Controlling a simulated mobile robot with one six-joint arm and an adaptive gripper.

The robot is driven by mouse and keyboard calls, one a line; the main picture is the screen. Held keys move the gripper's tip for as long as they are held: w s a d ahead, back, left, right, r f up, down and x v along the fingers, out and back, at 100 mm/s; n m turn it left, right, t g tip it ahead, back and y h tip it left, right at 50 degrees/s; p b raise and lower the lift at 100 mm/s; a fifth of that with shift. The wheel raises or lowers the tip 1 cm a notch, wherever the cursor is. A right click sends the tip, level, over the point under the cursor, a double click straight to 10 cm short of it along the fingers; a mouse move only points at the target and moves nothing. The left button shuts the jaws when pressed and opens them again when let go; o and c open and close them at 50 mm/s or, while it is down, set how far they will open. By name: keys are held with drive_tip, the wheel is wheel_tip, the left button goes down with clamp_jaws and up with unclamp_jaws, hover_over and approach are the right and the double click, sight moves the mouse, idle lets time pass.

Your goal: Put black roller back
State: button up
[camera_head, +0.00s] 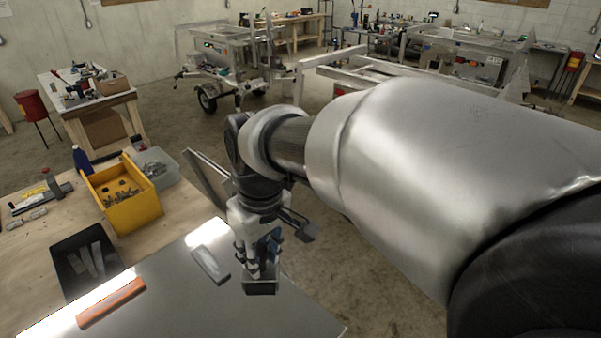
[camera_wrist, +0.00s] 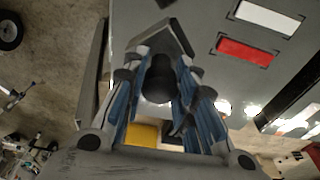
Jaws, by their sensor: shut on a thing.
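My gripper (camera_head: 260,270) points down over the near right part of a grey metal sheet, close to its right edge. In the wrist view my gripper (camera_wrist: 160,85) has its fingers closed around a dark rounded piece, which looks like the black roller (camera_wrist: 158,80). A grey angular block (camera_wrist: 165,38) shows at the fingertips, and a dark boxy end (camera_head: 260,287) shows below the gripper in the head view. Whether this is part of the roller is unclear. I cannot tell whether the held piece touches the sheet.
On the grey sheet (camera_head: 220,310) lie an orange-red bar (camera_head: 110,302) and a pale bar (camera_head: 210,263). A yellow bin (camera_head: 130,212), a clear tub (camera_head: 158,170) and a black plate with a white mark (camera_head: 85,260) sit on the wooden bench. Trailers stand behind on open floor.

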wheel_tip(320, 180, down, 19)
drive_tip(key=shift+a+f+b, duration=0.1)
drive_tip(key=shift+b, duration=0.5)
drive_tip(key=shift+s, duration=0.1)
drive_tip(key=shift+s+f+b, duration=0.15)
drive_tip(key=shift+f+b, duration=0.5)
clamp_jaws()
drive_tip(key=o, duration=0.7)
unclamp_jaws()
drive_tip(key=shift+c, duration=0.2)
drive_tip(key=o, duration=0.3)
drive_tip(key=shift+o, duration=0.2)
